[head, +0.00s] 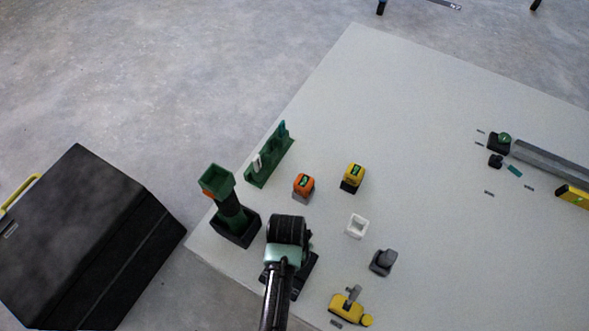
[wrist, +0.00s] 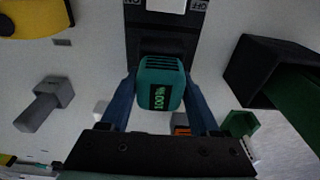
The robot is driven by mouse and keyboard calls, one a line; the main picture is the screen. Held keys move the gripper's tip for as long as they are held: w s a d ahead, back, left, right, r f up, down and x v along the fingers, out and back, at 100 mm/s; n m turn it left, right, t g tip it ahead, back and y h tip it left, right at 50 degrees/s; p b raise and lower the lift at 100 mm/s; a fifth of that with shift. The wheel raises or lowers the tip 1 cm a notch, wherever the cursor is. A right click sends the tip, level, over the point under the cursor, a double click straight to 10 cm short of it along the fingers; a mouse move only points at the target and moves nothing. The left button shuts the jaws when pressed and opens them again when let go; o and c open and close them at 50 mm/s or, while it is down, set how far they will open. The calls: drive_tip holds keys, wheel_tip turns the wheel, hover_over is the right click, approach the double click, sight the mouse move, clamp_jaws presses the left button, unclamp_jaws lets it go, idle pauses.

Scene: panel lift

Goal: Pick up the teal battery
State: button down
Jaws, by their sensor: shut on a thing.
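The teal battery (wrist: 160,84), with a lit green "100%" display, is between the two blue fingers of my gripper (wrist: 160,90) in the wrist view. The fingers are shut on its sides. A black dock-like block (wrist: 160,40) lies behind the battery. I cannot tell whether the battery still touches it. In the head view my wrist hides the battery and fingers, and part of a black block (head: 306,275) shows beside my arm.
A green tool in a black holder (head: 237,232) stands close on the left, before a green rack (head: 268,160). Orange (head: 303,184) and yellow (head: 353,177) blocks, a white square cup (head: 357,226), grey block (head: 383,262) and yellow tool (head: 347,307) stand nearby. The panel's upper middle is clear.

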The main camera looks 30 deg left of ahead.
wheel_tip(320, 180, up, 10)
drive_tip(key=p, duration=0.4)
drive_tip(key=shift+p, duration=0.35)
